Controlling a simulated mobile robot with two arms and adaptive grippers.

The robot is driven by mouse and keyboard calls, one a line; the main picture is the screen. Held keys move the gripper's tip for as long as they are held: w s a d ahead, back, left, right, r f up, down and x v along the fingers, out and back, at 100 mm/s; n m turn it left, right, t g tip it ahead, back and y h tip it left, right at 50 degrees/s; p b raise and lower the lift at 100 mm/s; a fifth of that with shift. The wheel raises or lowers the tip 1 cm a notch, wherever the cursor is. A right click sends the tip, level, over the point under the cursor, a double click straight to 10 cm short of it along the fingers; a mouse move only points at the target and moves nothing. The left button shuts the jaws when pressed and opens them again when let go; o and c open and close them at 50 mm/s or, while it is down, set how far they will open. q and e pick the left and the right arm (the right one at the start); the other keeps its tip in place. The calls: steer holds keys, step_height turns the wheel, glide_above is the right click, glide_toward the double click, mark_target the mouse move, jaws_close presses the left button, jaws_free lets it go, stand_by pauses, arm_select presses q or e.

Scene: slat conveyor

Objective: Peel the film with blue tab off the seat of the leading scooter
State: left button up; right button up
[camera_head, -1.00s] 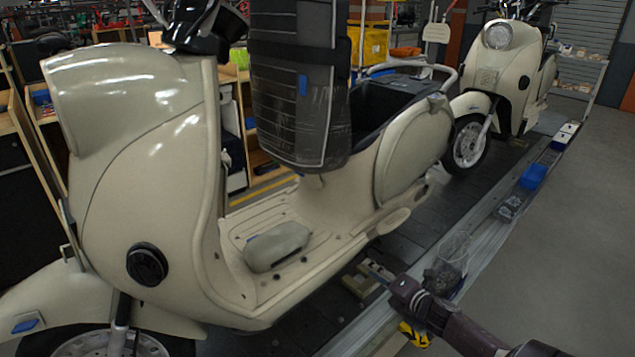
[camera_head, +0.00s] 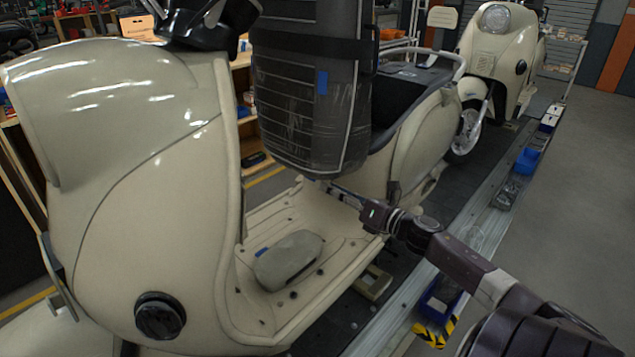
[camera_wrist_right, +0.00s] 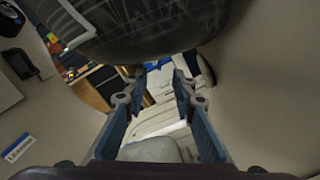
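A cream scooter (camera_head: 118,130) fills the left and middle of the head view. Its dark seat (camera_head: 290,105) stands tipped up, wrapped in clear, shiny film with a blue tab (camera_head: 322,83) on the face toward me. My right gripper (camera_head: 325,186) is just below the seat's lower end, above the footboard. In the right wrist view this gripper (camera_wrist_right: 158,73) is open and empty, with the dark seat bottom (camera_wrist_right: 150,28) close above it. I cannot tell whether the gripper touches the seat. My left gripper is not in view.
A second cream scooter (camera_head: 496,60) stands farther along the conveyor. The conveyor's side rail (camera_head: 480,238) holds blue bins (camera_head: 527,160). Open floor (camera_head: 585,200) is at right.

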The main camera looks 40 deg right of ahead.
mark_target(312, 176)
steer(key=shift+w+a+r+p, duration=0.1)
steer(key=shift+w+p, duration=0.05)
steer(key=shift+w, duration=1.15)
steer(key=shift+w+a+f+p, duration=0.1)
steer(key=shift+w+a+p, duration=0.1)
steer(key=shift+w, duration=1.15)
steer(key=shift+w+a+r+p, duration=0.1)
steer(key=shift+w+p, duration=0.05)
steer(key=shift+w, duration=1.15)
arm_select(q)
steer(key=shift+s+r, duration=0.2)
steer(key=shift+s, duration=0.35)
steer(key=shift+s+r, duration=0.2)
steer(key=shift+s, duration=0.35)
arm_select(e)
jaws_close()
